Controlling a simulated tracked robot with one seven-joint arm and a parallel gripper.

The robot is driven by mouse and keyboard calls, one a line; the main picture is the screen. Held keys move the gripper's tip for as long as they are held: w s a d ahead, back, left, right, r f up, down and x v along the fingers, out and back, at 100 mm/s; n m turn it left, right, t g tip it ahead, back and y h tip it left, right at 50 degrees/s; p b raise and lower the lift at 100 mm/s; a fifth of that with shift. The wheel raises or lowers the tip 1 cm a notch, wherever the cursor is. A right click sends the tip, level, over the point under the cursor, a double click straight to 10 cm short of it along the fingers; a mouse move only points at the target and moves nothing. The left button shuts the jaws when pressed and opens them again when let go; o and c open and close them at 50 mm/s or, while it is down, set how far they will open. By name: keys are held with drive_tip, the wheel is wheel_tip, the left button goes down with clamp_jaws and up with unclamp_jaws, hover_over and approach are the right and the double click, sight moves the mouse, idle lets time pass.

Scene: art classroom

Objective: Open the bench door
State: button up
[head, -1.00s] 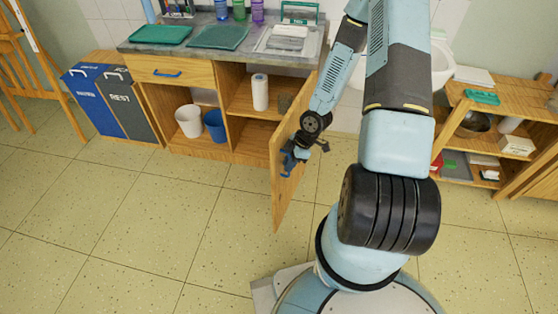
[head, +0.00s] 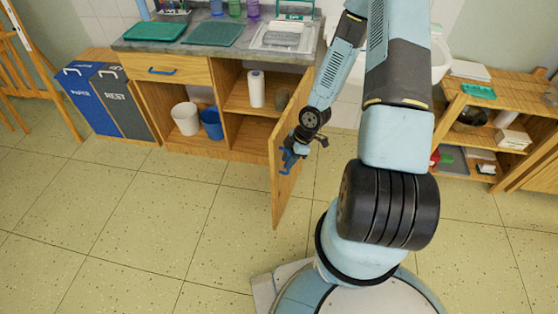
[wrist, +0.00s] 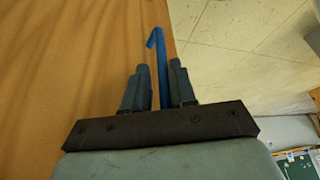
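The bench door (head: 287,180) is a wooden panel, swung wide open from the right end of the bench (head: 217,80), with the compartment behind it exposed. Its blue handle (head: 283,162) is on the door's outer face, partly hidden by my gripper (head: 291,154). In the wrist view, the handle (wrist: 157,45) runs between the two dark fingers of my gripper (wrist: 160,80). The fingers are close together on either side of it and appear shut on it. The door's wooden face (wrist: 70,70) fills the left of that view.
Blue and grey bins (head: 108,100) stand left of the bench. White (head: 185,118) and blue (head: 211,123) buckets and a paper roll (head: 256,88) are inside it. A wooden shelf (head: 490,125) stands at right. The floor (head: 150,220) in front is clear.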

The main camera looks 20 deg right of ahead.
idle(0.3)
drive_tip(key=v, duration=1.3)
drive_tip(key=shift+d+r, duration=0.15)
drive_tip(key=shift+r, duration=0.1)
idle(0.3)
idle(0.5)
